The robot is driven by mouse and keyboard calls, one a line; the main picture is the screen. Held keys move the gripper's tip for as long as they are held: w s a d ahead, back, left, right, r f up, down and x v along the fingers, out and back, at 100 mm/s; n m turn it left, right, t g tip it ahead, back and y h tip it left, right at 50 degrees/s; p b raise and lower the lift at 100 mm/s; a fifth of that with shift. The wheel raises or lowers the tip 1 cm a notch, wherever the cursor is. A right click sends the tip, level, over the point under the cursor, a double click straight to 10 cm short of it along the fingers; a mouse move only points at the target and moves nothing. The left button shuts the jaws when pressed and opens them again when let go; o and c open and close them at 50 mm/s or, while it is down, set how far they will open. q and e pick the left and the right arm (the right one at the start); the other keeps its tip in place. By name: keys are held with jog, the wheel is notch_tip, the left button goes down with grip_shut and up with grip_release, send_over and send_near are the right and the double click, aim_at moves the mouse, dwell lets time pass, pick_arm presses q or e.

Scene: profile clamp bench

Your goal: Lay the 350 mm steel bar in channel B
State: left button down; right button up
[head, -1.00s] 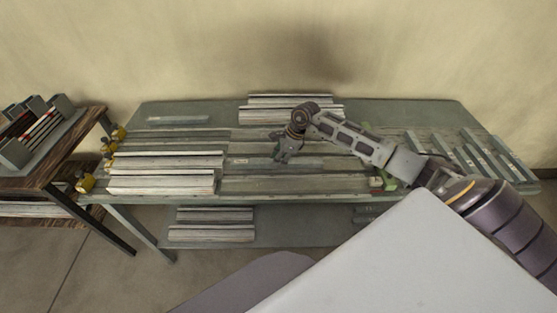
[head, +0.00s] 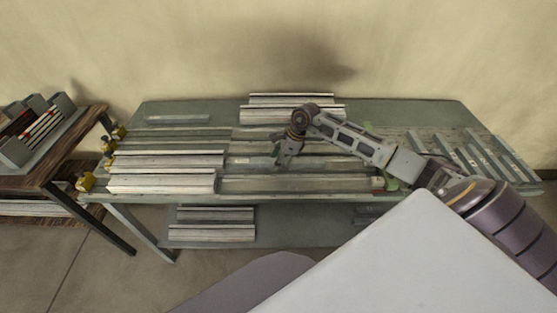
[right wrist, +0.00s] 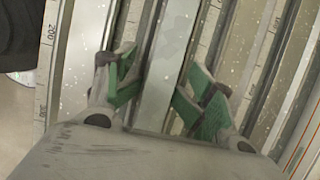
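In the head view my right gripper (head: 284,157) points down over the middle of the bench (head: 380,113). In the right wrist view its two green fingers (right wrist: 163,90) stand apart, one on each side of a flat grey speckled bar (right wrist: 168,65). Narrow gaps seem to show beside the bar, so the fingers look open around it. The bar lies lengthwise between parallel channel rails (right wrist: 240,50). I cannot tell whether it rests on a channel floor, nor which channel is B. The gripper palm hides its near end. My left gripper is out of view.
Several pale profiles (head: 162,184) lie at the bench's left front, beside yellow clamps (head: 86,181). More profiles lie at the back (head: 292,99). Slanted bars (head: 470,157) lie at the right end. A side table (head: 70,160) holds a rack (head: 40,130). A scale (right wrist: 47,40) runs beside the channels.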

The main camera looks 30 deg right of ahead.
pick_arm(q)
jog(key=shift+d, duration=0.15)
pick_arm(e)
jog(key=shift+s+d+f, duration=0.1)
jog(key=shift+s+f, duration=0.15)
jog(key=shift+f, duration=0.05)
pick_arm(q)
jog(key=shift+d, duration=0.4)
pick_arm(e)
jog(key=shift+r, duration=0.15)
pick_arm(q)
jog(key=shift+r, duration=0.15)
pick_arm(e)
jog(key=shift+w+d+r, duration=0.1)
jog(key=shift+r, duration=0.1)
jog(key=shift+w+r+p, duration=0.1)
jog(key=shift+r+p, duration=0.35)
jog(key=shift+p, duration=0.2)
jog(key=shift+d+r, duration=0.1)
jog(key=shift+r, duration=0.15)
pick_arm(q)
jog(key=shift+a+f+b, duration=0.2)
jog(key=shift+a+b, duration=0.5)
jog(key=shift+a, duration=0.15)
pick_arm(e)
jog(key=v, duration=1.1)
jog(key=shift+r, duration=0.3)
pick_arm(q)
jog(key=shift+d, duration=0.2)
